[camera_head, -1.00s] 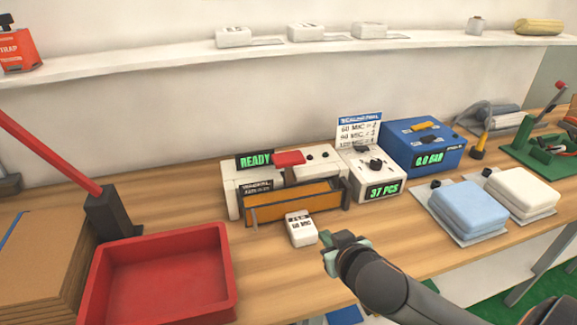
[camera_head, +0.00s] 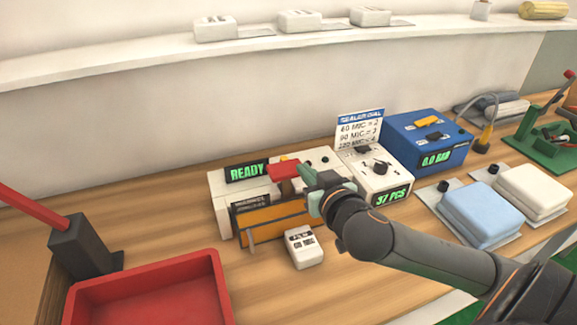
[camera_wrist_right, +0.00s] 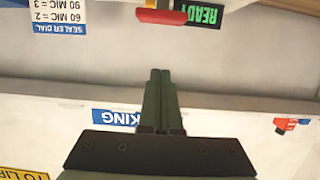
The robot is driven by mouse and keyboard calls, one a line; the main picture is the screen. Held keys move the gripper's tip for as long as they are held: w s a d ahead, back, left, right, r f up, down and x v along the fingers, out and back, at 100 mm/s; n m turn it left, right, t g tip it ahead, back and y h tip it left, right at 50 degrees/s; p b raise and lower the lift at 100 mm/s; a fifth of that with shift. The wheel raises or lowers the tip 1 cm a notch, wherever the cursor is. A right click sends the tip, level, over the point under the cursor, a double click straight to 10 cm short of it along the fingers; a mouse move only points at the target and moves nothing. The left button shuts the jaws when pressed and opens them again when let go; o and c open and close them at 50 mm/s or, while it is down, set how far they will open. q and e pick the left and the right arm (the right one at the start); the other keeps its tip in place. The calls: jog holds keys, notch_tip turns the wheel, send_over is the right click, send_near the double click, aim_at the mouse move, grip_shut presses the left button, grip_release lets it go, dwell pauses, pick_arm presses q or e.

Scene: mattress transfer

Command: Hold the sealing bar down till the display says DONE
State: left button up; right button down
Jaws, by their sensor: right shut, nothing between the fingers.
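The sealer (camera_head: 217,200) is a white box with an orange front panel (camera_head: 275,218). Its green-lettered display (camera_head: 246,171) reads READY. The red handle pad of the sealing bar (camera_head: 283,171) stands raised over the sealer's top. My right gripper (camera_head: 304,174) is just to the right of the red pad; its fingers are shut and empty. In the right wrist view the fingertips (camera_wrist_right: 160,73) are together and apart from the red pad (camera_wrist_right: 162,16), with the READY display (camera_wrist_right: 203,13) beside it. My left gripper is not in view.
A small white film block (camera_head: 304,248) sits in front of the sealer. A counter reading 37 PCS (camera_head: 372,184) and a blue box reading 0.0 BAR (camera_head: 425,140) stand to the right. A red tray (camera_head: 150,290) is at the front left.

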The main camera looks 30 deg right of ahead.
jog(key=b, duration=0.6)
send_over(289, 174)
notch_tip(289, 174, down, 3)
jog(key=shift+w+r, duration=0.1)
jog(key=shift+r, duration=0.1)
notch_tip(289, 174, down, 3)
jog(key=shift+r, duration=0.1)
jog(key=shift+f, duration=0.55)
jog(key=shift+s, duration=0.2)
